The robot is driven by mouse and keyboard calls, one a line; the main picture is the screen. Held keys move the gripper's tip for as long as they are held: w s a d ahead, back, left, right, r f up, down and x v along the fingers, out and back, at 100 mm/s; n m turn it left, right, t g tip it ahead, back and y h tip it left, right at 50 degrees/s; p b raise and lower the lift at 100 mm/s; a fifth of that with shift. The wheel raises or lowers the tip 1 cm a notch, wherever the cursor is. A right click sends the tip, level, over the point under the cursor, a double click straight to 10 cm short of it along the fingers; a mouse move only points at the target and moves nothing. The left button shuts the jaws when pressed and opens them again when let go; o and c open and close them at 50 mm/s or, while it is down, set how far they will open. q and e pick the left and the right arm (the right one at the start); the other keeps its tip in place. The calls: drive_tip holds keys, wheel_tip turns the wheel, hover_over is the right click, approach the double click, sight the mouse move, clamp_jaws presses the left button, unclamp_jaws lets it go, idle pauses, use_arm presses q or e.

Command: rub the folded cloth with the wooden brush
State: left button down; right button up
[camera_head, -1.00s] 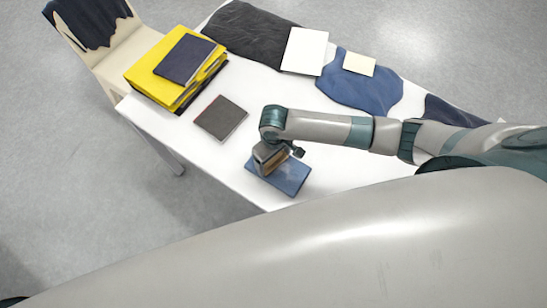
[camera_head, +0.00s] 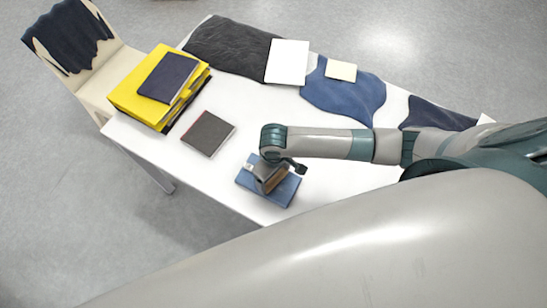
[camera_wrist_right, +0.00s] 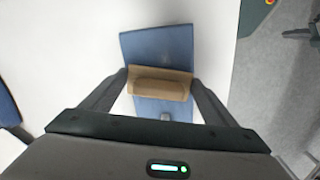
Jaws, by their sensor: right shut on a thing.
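The folded cloth (camera_head: 287,191) is blue and lies flat near the front edge of the white table. It also shows in the right wrist view (camera_wrist_right: 157,45). My right gripper (camera_head: 270,180) is over the cloth, shut on the wooden brush (camera_head: 273,182). In the right wrist view, the brown brush (camera_wrist_right: 160,84) sits crosswise between the fingers of my right gripper (camera_wrist_right: 161,90), over the middle of the cloth. Whether the brush touches the cloth is hard to tell. My left gripper is not in view.
On the white table (camera_head: 226,172) lie a dark book (camera_head: 208,133), yellow folders (camera_head: 138,104) with a navy book (camera_head: 168,78), a black garment (camera_head: 228,48), a white sheet (camera_head: 287,62) and a blue garment (camera_head: 343,96). A chair (camera_head: 85,65) stands at the far left.

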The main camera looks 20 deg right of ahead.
drive_tip(key=shift+s+d+r, duration=0.1)
drive_tip(key=shift+s+d, duration=0.95)
drive_tip(key=shift+s, duration=0.3)
drive_tip(key=shift+s+d, duration=1.1)
drive_tip(key=shift+s, duration=0.3)
drive_tip(key=shift+w+a+f, duration=0.2)
drive_tip(key=shift+w+a, duration=0.95)
drive_tip(key=shift+w, duration=0.2)
drive_tip(key=shift+w+a, duration=0.1)
drive_tip(key=shift+w, duration=0.05)
